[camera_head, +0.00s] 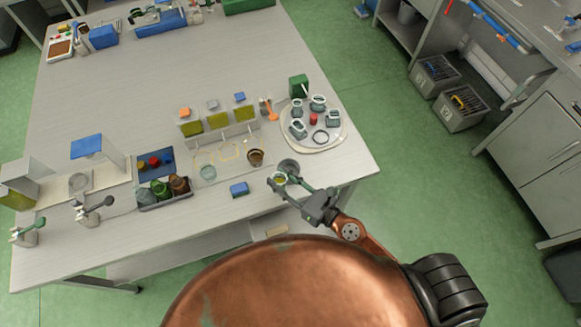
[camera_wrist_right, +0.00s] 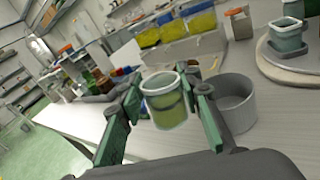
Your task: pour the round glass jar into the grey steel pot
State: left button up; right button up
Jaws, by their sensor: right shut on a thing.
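The round glass jar (camera_wrist_right: 165,103) holds yellow-green liquid and sits between the green finger pads of my right gripper (camera_wrist_right: 162,90), which is shut on it. In the head view the jar (camera_head: 279,178) is near the table's front edge, with my right gripper (camera_head: 290,183) beside it. The jar looks about upright. The grey steel pot (camera_wrist_right: 236,103) stands on the table just right of the jar in the wrist view. In the head view the pot (camera_head: 289,165) is right behind the jar, partly covered by the gripper. My left gripper is not in view.
A round board (camera_head: 336,139) with several small jars stands behind and right of the pot. A blue block (camera_head: 239,189), a dark tray (camera_head: 164,196) with bottles and a glass beaker (camera_head: 208,173) are to the left. The table's far middle is bare.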

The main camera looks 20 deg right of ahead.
jog(key=r+p, duration=0.1)
jog(key=w+d+m+p, duration=0.1)
jog(key=p, duration=0.1)
jog(key=r+p, duration=0.1)
jog(key=shift+w+d+r+m+g, duration=0.2)
jog(key=shift+r+m+g, duration=0.1)
jog(key=shift+m, duration=0.1)
jog(key=shift+w+f+p, duration=0.1)
jog(key=shift+f+p, duration=0.05)
jog(key=shift+p, duration=0.2)
pick_arm(q)
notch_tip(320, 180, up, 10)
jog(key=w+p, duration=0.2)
jog(key=p, duration=0.2)
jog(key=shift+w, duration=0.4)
pick_arm(e)
jog(key=w+d+m, duration=0.1)
jog(key=w+d+m+g, duration=0.1)
jog(key=m, duration=0.1)
jog(key=shift+r, duration=0.2)
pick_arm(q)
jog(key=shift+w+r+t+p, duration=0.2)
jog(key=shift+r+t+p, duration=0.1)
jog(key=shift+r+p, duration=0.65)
pick_arm(e)
jog(key=shift+w+d+r+m, duration=0.1)
jog(key=shift+w+d+m, duration=0.15)
jog(key=shift+m, duration=0.35)
